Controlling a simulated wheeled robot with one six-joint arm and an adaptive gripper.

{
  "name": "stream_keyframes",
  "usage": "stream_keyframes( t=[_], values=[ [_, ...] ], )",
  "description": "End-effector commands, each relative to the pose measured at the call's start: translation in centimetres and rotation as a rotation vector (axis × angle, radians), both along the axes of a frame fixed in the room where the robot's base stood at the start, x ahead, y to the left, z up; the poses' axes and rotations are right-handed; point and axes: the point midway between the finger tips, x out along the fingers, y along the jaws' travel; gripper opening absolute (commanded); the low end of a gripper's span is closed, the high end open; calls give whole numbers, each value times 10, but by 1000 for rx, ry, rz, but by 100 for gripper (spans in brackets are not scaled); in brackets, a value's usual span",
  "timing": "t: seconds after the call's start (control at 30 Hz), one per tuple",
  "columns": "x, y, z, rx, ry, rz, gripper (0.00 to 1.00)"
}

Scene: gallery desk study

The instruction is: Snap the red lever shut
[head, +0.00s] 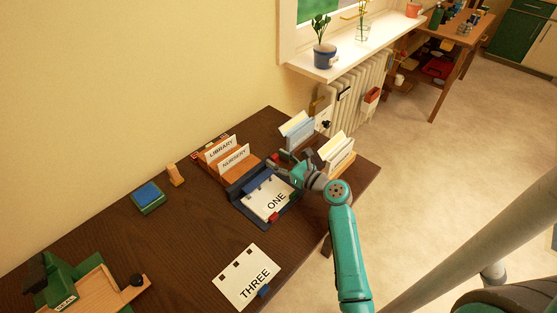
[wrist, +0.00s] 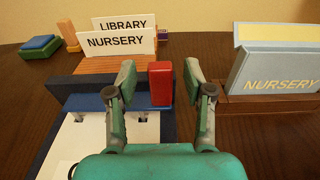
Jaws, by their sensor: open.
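The red lever (wrist: 161,84) stands upright at the right end of the dark blue binder's (wrist: 83,88) top bar in the wrist view. My gripper (wrist: 160,77) is open, with one finger on each side of the lever and a gap on both sides; I see no contact. In the head view, my gripper (head: 284,163) is over the binder's (head: 238,192) upper right corner, and a bit of the red lever (head: 274,157) shows beside its fingers. A page marked ONE (head: 268,203) lies in the binder. The lever's base is partly hidden.
A wooden sorter with LIBRARY and NURSERY cards (head: 233,160) stands behind the binder. Card holders (head: 297,131) (head: 337,150) stand close to the right. A page marked THREE (head: 247,276) lies in front. Bare desk (head: 185,225) is at the left.

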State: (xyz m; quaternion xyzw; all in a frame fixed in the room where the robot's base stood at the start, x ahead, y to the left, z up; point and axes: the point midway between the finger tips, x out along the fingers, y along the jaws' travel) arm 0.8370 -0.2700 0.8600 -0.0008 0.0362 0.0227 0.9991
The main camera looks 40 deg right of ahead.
Motion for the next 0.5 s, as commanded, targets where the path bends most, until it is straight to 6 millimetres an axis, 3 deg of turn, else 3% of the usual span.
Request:
stream_keyframes(
  t=[0.17,0.5],
  values=[
    [-21,-1,1,2,1,-3,52],
    [-87,-5,5,2,2,-4,52]
  ],
)
